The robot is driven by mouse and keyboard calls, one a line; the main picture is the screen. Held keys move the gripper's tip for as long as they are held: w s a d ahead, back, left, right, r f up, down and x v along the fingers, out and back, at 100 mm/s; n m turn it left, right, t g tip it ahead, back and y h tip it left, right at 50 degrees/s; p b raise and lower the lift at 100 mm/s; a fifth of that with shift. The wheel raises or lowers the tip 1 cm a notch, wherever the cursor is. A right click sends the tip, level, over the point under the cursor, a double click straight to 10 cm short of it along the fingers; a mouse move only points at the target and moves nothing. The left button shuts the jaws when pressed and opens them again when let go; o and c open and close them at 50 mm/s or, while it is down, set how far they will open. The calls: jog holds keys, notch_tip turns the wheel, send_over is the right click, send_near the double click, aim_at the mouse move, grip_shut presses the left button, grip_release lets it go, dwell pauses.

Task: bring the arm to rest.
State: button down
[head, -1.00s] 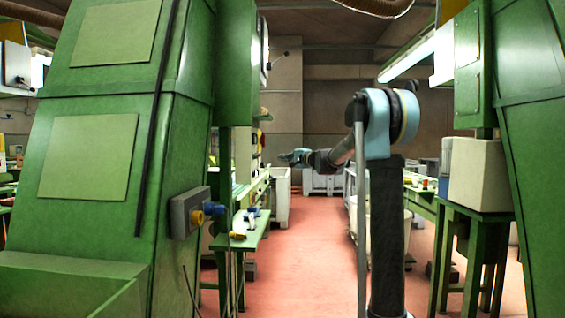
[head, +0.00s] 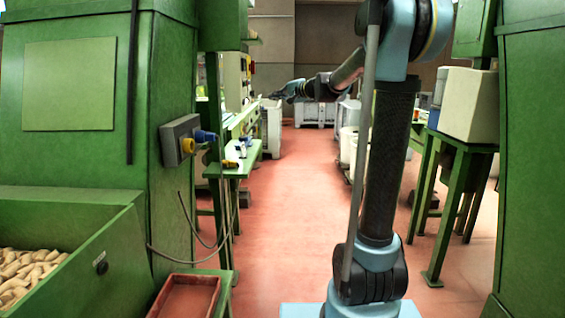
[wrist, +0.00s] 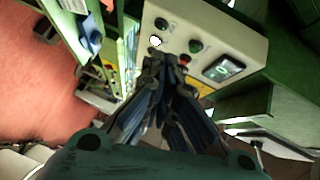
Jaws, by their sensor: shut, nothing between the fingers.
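My arm stands on its column at the right of the head view and reaches forward and left over the aisle. My gripper (head: 275,95) is at its far end, small in the head view, raised above the floor near the left-hand machines. In the wrist view my gripper (wrist: 165,62) is shut with nothing between its fingers. Its fingertips show in front of a pale control panel (wrist: 205,40) with several buttons and a small dark display. I cannot tell the gap between fingertips and panel.
A green bin of corks (head: 30,268) and a red tray (head: 187,297) are near left. A green side table (head: 240,165) lines the aisle. A white box (head: 468,103) stands on a green stand (head: 445,175) at right. The red floor (head: 290,200) between is clear.

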jog(key=s+d+f+n+g+h, duration=0.2)
jog(key=s+d+f, duration=0.2)
jog(key=s+f, duration=0.7)
jog(key=s+d+f+n+g+h, duration=0.3)
jog(key=s+f, duration=0.4)
jog(key=s, duration=0.8)
jog(key=s+d+f+g+h, duration=0.1)
jog(key=s+d+f+h, duration=0.2)
jog(key=s+d+f, duration=0.4)
jog(key=s+d+f+n+g+h, duration=0.1)
jog(key=s+d+f+g+h, duration=0.1)
jog(key=s+d+f, duration=0.6)
jog(key=s+f+h, duration=0.1)
jog(key=s+f, duration=0.4)
jog(key=s, duration=0.3)
jog(key=shift+h, duration=0.4)
